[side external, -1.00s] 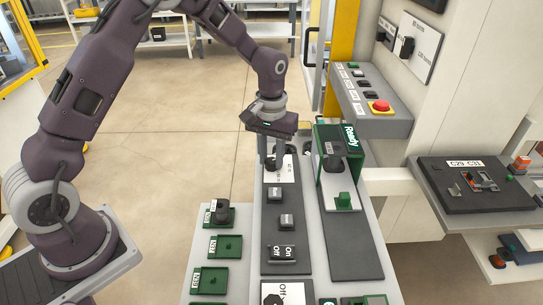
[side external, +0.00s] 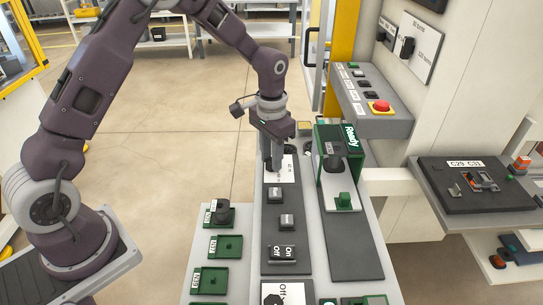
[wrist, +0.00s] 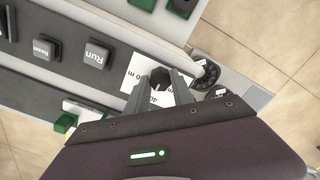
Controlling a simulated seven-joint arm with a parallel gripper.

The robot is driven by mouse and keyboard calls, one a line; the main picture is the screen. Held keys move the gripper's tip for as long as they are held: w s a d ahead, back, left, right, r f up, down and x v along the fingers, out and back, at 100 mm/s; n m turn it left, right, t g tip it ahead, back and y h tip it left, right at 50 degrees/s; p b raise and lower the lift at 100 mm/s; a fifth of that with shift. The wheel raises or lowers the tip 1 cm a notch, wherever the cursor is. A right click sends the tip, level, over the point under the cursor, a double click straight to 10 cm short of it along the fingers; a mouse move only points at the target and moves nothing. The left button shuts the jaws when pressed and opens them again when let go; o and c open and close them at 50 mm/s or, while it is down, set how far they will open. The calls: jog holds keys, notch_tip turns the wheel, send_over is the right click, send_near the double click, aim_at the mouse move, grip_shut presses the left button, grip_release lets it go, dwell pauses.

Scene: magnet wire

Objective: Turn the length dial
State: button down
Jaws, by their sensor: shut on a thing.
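The length dial is a small black knob (wrist: 160,78) on a white printed label (wrist: 135,68), seen in the wrist view. My gripper (wrist: 161,86) points down at it, with its two grey fingers closed on either side of the knob. In the side view my gripper (side external: 275,164) stands at the far end of the dark control panel (side external: 274,215). There the fingers and wrist hide most of the dial, and part of the white label (side external: 290,170) shows beside them. The dial's exact setting cannot be read.
The Run button (wrist: 97,55) and Reset button (wrist: 45,47) are near the dial on the same panel. A round black part (wrist: 205,72) lies close to the right finger. A green Ready fixture (side external: 338,160) stands right of my gripper. Green trays (side external: 218,247) lie left of the panel.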

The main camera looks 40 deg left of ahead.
jog(key=c, duration=1.1)
grip_release()
jog(key=shift+r, duration=0.15)
notch_tip(320, 180, up, 6)
jog(key=shift+f, duration=0.1)
jog(key=shift+r, duration=0.5)
